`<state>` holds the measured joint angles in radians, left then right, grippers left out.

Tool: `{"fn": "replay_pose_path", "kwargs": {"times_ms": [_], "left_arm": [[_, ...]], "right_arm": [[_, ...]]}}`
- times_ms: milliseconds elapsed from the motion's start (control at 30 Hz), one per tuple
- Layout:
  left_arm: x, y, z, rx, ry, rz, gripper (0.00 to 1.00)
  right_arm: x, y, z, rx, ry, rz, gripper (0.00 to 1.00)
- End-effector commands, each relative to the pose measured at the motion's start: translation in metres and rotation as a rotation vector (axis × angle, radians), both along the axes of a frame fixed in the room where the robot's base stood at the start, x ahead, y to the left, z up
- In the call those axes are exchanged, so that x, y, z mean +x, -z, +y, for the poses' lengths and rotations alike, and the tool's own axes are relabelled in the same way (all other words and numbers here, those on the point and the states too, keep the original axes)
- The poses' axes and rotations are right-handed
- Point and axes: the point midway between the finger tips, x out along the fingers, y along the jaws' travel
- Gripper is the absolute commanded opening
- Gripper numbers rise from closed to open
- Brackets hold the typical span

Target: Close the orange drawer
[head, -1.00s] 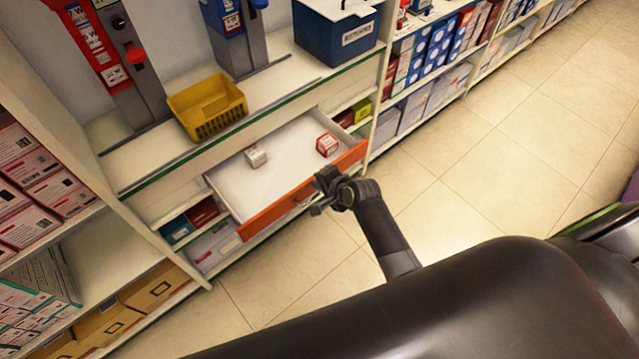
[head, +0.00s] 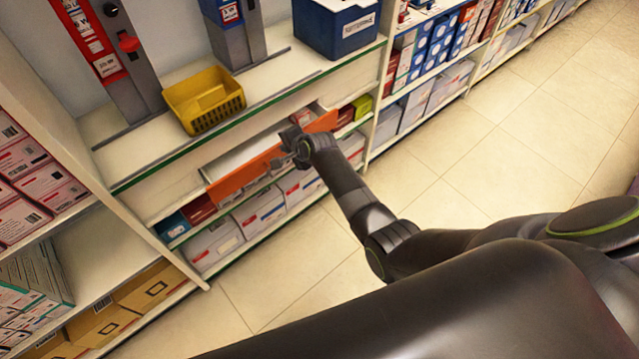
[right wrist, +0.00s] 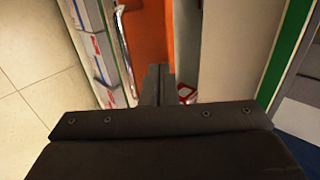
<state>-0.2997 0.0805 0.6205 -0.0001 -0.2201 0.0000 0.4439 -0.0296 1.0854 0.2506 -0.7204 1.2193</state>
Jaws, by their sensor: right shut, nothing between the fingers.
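The orange drawer (head: 240,180) is partly open under the shelf, with a narrow strip of its white inside showing. Its orange front also shows in the right wrist view (right wrist: 147,38), with a metal handle (right wrist: 124,45) to the left. My right gripper (head: 286,150) is shut and empty at the drawer front; its fingers (right wrist: 157,85) point at the orange panel in the right wrist view. The gripper hides part of the front. A small red and white box (right wrist: 186,93) shows beside the fingers. My left gripper is not in view.
A yellow basket (head: 205,103) and a blue box (head: 337,28) stand on the shelf above the drawer. Boxes fill the shelves below (head: 258,212) and at left (head: 25,165). The tiled floor (head: 480,150) at right is clear.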

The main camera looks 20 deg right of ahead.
Motion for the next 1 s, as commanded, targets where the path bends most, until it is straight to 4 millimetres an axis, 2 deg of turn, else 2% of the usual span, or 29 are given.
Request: {"fn": "replay_pose_path", "kwargs": {"times_ms": [33, 200, 400, 600, 1000], "left_arm": [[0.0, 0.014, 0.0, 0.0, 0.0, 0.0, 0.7], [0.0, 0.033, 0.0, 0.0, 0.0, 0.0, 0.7], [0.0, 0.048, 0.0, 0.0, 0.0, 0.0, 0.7], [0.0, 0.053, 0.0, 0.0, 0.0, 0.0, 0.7], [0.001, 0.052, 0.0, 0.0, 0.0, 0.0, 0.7]], "right_arm": [[0.013, 0.006, 0.005, -0.001, -0.001, -0.002, 0.0], [0.041, 0.005, 0.015, 0.001, 0.0, -0.002, 0.0], [0.062, 0.004, 0.023, 0.001, 0.001, 0.0, 0.0], [0.071, 0.001, 0.026, 0.001, 0.001, -0.001, 0.0], [0.074, -0.003, 0.027, 0.003, 0.001, -0.01, 0.0]]}}
